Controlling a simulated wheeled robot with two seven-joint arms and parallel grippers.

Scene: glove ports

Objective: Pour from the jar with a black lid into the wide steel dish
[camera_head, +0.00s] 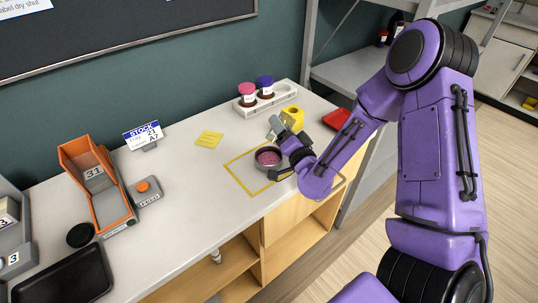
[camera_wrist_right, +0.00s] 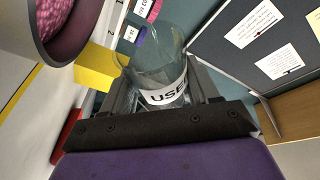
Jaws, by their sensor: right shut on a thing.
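My right gripper (camera_wrist_right: 163,92) is shut on a clear glass jar (camera_wrist_right: 152,58) with a white label reading "USE". The jar is lidless and looks empty of grains in the right wrist view. In the head view my right gripper (camera_head: 285,155) is beside the wide steel dish (camera_head: 259,160), and the jar is hard to make out there. The dish stands inside a yellow outline and holds pink grains; in the right wrist view its rim (camera_wrist_right: 88,42) is at upper left. A round black disc (camera_head: 80,235), likely the lid, lies at the left. My left gripper is out of view.
A white rack (camera_head: 283,101) holds a pink-lidded jar (camera_head: 246,93) and a purple-lidded jar (camera_head: 265,86). A yellow block (camera_head: 293,115) and a red tray (camera_head: 337,119) are near my right arm.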

